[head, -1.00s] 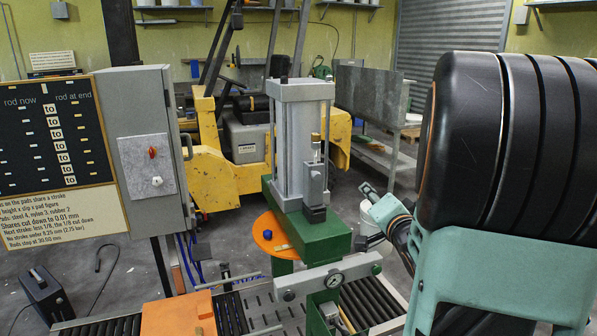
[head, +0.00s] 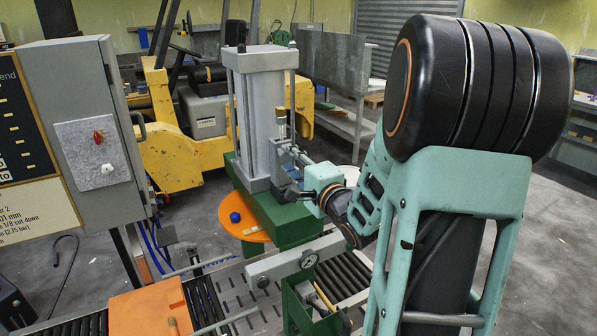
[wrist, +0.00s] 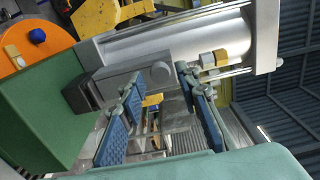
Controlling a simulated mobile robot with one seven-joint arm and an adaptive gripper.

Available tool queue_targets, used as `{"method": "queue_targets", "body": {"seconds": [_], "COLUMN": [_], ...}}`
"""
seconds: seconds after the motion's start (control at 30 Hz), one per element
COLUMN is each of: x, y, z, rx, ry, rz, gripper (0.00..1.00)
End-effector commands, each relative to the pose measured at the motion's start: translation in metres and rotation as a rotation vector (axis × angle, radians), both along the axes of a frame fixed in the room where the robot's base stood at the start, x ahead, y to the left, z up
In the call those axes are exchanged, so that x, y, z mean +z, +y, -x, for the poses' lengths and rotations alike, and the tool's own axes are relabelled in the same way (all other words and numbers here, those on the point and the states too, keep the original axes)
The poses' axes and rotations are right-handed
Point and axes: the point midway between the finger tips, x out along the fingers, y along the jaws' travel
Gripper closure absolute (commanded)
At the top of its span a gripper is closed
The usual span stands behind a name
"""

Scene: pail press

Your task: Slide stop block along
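The stop block appears to be the grey block (head: 268,158) with a dark foot, on the side of the upright grey cylinder (head: 255,110) above the green press frame (head: 285,218). In the wrist view the grey block (wrist: 135,80) lies sideways, its dark end (wrist: 80,95) to the left. My gripper (head: 291,168) is beside the block on its right. In the wrist view my gripper (wrist: 163,108) has its two blue-padded fingers spread wide. The left finger overlaps the block in the picture; contact cannot be told. A brass collar (wrist: 212,60) shows beyond the right finger.
An orange disc (head: 245,222) with a blue knob is left of the press frame. A gauge bar (head: 300,258) and roller conveyor (head: 210,305) lie in front. A grey control cabinet (head: 85,130) stands left. A yellow forklift (head: 165,145) is behind. Floor at right is open.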

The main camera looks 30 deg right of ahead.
Motion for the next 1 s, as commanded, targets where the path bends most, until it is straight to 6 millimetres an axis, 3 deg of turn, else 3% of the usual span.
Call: {"method": "queue_targets", "body": {"seconds": [0.13, 0.4, 0.57, 1.0], "x": [-0.001, 0.0, 0.0, -0.001], "y": [0.002, 0.001, 0.003, 0.034], "z": [-0.021, -0.018, -0.018, -0.017], "rx": [0.001, -0.001, 0.0, 0.002], "ry": [0.0, 0.001, 0.002, 0.001], "rz": [-0.001, 0.0, 0.0, 0.001], "gripper": [0.71, 1.0, 1.0, 1.0]}}
